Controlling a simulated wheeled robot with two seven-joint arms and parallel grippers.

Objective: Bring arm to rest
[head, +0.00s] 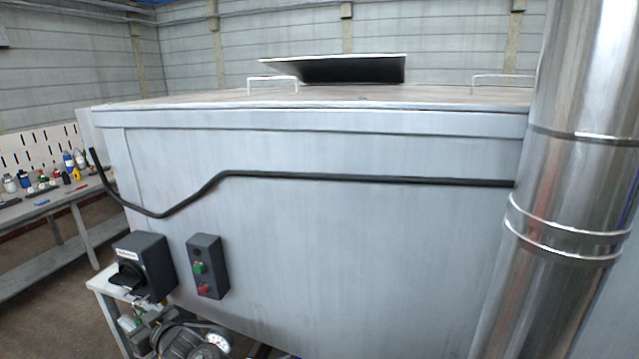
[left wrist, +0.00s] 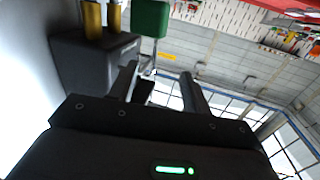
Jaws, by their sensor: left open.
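My left gripper (left wrist: 160,85) shows in the left wrist view, with its two dark fingers apart. I see nothing held between them. In the head view I cannot make out either gripper clearly. My right gripper does not show in either view.
A large grey metal cabinet (head: 350,240) fills the head view, with a black rod (head: 350,179) along its front. A shiny pipe (head: 570,150) stands at right. A black switch box (head: 145,262) and a button box (head: 206,266) are at left. A workbench (head: 45,205) stands far left.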

